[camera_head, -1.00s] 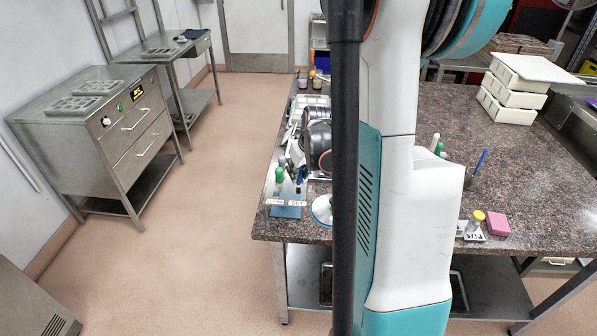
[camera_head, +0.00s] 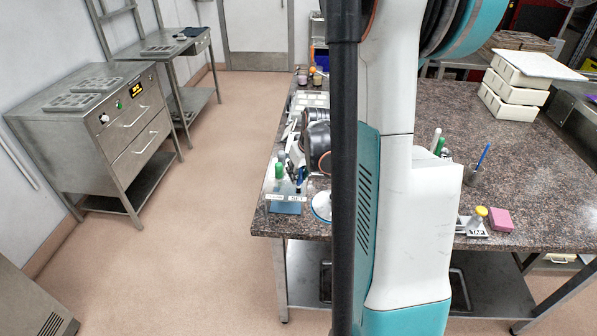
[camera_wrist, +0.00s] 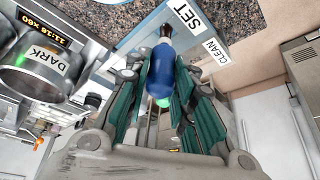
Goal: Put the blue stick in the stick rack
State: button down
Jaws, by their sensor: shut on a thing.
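The blue stick (camera_wrist: 162,72) is between the teal-padded fingers of my gripper (camera_wrist: 155,95) in the wrist view. Its dark end points toward the rack edge, near the SET label. The stick rack (camera_head: 286,208) is a blue stand at the table's front left corner, with CLEAN and SET labels. It shows partly in the wrist view (camera_wrist: 140,35). In the head view a dark blue stick shows at the rack's SET side, beside a green and a white one. Whether the held stick's end is inside a slot cannot be told.
A blue pen in a holder (camera_head: 481,165), a pink block (camera_head: 501,219) and stacked white trays (camera_head: 512,97) are on the right of the table. My arm hides the table's middle.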

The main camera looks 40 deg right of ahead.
aim_at(299, 179)
jog(key=shift+f+b, duration=1.45)
jog(key=shift+f, duration=0.35)
jog(key=c, duration=1.3)
grip_release()
jog(key=o, duration=0.4)
jog(key=shift+r, duration=0.15)
jog(key=shift+r+p, duration=2.4)
jog(key=shift+r, duration=1.05)
